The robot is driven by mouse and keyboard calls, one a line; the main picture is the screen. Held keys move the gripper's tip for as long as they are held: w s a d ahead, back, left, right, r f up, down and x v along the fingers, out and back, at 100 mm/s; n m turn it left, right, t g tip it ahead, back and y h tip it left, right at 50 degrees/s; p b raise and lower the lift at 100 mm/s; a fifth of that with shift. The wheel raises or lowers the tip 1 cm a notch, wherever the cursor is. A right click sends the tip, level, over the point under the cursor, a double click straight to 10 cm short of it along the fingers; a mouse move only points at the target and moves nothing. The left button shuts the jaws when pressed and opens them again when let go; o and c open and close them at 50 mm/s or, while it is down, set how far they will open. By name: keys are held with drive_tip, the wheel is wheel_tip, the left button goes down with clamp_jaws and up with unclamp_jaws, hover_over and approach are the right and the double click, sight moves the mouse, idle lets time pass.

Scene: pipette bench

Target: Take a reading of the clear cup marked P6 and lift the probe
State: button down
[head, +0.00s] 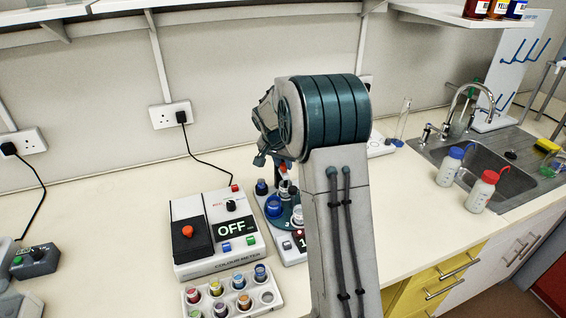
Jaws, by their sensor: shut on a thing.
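My gripper (264,157) is at the lower left of my raised wrist, small and mostly hidden by my arm. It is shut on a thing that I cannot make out. Below it is a turntable unit (274,223) with a round teal disc bearing a few small cups; one on its left is blue (273,207). A small red part (282,167) and dark parts show just above the disc. I cannot tell whether they belong to the probe. No P6 mark is readable, and I cannot tell which cup is the clear one. My arm hides the unit's right side.
The colour meter (218,254), its display reading OFF, stands left of the turntable. A white rack (247,308) of several coloured cups sits in front. Two wash bottles (449,167) stand by the sink (490,180). A dark control box (36,262) is far left.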

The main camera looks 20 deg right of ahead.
wheel_tip(320, 180, up, 6)
drive_tip(key=shift+f, duration=0.25)
drive_tip(key=c, duration=1.5)
unclamp_jaws()
drive_tip(key=shift+s, duration=0.1)
drive_tip(key=shift+r, duration=0.1)
drive_tip(key=b+v, duration=0.1)
drive_tip(key=v, duration=1.2)
drive_tip(key=shift+s+a+r+b, duration=0.1)
drive_tip(key=shift+r+b, duration=0.25)
drive_tip(key=s+a+f+n+y, duration=0.1)
drive_tip(key=s+a+f+n, duration=0.1)
drive_tip(key=s, duration=0.8)
drive_tip(key=s+a+f+n+y, duration=0.1)
drive_tip(key=s+a+f+n, duration=0.2)
drive_tip(key=s, duration=0.7)
drive_tip(key=s+a+f+n+y, duration=0.1)
drive_tip(key=s+a+f+n, duration=0.2)
drive_tip(key=s+f, duration=0.3)
drive_tip(key=shift+s+a+f+n, duration=0.1)
drive_tip(key=shift+s+n, duration=0.1)
drive_tip(key=shift+s, duration=0.6)
drive_tip(key=shift+s+d+f+n, duration=0.1)
drive_tip(key=shift+s+n, duration=0.1)
drive_tip(key=shift+s, duration=0.6)
drive_tip(key=shift+s+a+f+n, duration=0.1)
drive_tip(key=shift+s+n, duration=0.1)
drive_tip(key=shift+s, duration=0.65)
